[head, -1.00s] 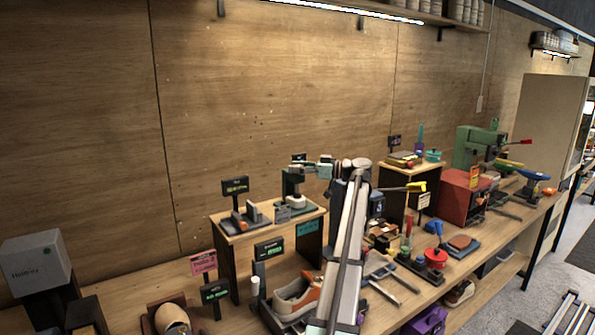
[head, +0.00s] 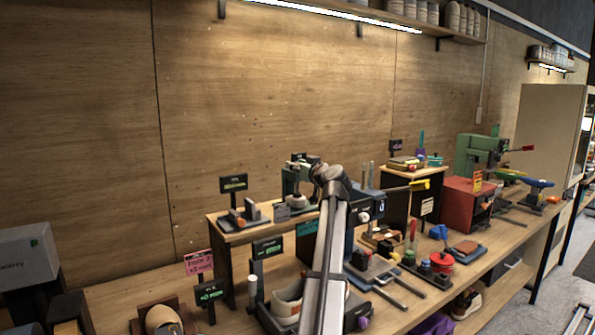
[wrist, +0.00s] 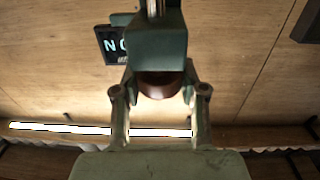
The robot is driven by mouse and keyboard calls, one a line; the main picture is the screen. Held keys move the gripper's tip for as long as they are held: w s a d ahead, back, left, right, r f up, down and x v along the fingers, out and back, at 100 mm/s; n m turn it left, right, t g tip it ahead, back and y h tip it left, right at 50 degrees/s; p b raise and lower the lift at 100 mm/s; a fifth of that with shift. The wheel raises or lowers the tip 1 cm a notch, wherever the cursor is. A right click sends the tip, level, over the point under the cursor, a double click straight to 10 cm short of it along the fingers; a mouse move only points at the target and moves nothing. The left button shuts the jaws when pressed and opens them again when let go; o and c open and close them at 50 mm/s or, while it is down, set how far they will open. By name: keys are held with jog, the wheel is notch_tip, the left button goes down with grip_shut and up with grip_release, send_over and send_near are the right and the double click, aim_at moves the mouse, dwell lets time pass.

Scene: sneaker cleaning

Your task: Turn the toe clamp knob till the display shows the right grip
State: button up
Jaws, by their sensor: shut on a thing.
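In the wrist view a round brown knob (wrist: 158,88) sits under a grey-green block (wrist: 158,45) with a metal shaft above it. My gripper's fingers (wrist: 160,80) close on the knob from both sides. A dark display (wrist: 110,42) behind the block shows pale characters like "NO"; the rest is hidden. In the head view my gripper (head: 309,161) reaches the top of a small green press-like stand (head: 289,183) on the raised wooden shelf. My wrist hides much of the contact there. The small sign behind the stand is too small to read.
A display (head: 233,184) stands left on the same shelf. Below, a shoe (head: 286,305) in a fixture is partly hidden by my arm, beside another display (head: 267,247). A red box (head: 467,203) and several tools crowd the bench to the right.

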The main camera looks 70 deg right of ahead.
jog(key=shift+r+m+g+h+p, duration=0.1)
jog(key=shift+m+g+h+p, duration=0.3)
jog(key=shift+m+g+h, duration=0.8)
jog(key=shift+h, duration=0.3)
jog(key=o, duration=1.2)
jog(key=shift+d, duration=0.1)
jog(key=shift+c, duration=0.2)
jog(key=v, duration=1.2)
jog(key=shift+r, duration=0.1)
